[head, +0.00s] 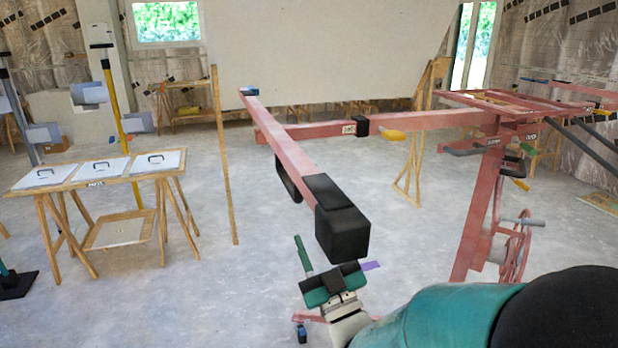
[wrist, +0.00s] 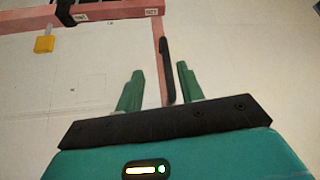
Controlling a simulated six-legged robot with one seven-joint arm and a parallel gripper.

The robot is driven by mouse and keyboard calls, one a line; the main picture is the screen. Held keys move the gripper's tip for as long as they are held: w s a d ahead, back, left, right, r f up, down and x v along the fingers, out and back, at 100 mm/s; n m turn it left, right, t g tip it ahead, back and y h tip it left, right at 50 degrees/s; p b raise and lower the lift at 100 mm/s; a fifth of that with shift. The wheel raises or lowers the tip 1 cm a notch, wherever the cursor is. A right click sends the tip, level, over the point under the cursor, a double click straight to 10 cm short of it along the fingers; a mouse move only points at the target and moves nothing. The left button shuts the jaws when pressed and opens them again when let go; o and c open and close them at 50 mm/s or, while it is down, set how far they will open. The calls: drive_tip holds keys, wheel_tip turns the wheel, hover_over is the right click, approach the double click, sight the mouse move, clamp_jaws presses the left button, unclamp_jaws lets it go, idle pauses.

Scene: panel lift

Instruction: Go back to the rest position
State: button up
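My gripper (wrist: 160,70) has two green fingers spread apart, with nothing held between them. In the head view my gripper (head: 326,278) is low in the middle, just below the black end block (head: 342,232) of the panel lift's red arm (head: 280,150). One green finger shows there; the other is partly hidden. In the wrist view a black handle (wrist: 167,70) on the red beam appears between the fingertips; I cannot tell how far beyond them it is. The handle also shows in the head view (head: 288,182) under the red arm.
The red lift mast (head: 482,210) with its wheel (head: 514,254) stands at right. A wooden table (head: 75,178) with white panels is at left. A large pale board (head: 330,50) hangs behind.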

drive_tip(key=s+d+f+m+g+h, duration=0.1)
drive_tip(key=d+f+m+g+h, duration=0.3)
drive_tip(key=d+g+h, duration=0.45)
drive_tip(key=s+d+f+m+g+h, duration=0.1)
drive_tip(key=s+g, duration=0.3)
drive_tip(key=s, duration=0.5)
drive_tip(key=s+d+f+m+g+h, duration=0.1)
drive_tip(key=s+d+m+g, duration=0.2)
drive_tip(key=s, duration=0.6)
drive_tip(key=shift+s+d+f+g, duration=0.35)
drive_tip(key=shift+d+g, duration=0.2)
drive_tip(key=shift+d, duration=0.2)
drive_tip(key=shift+d+m, duration=0.2)
drive_tip(key=shift+m, duration=0.1)
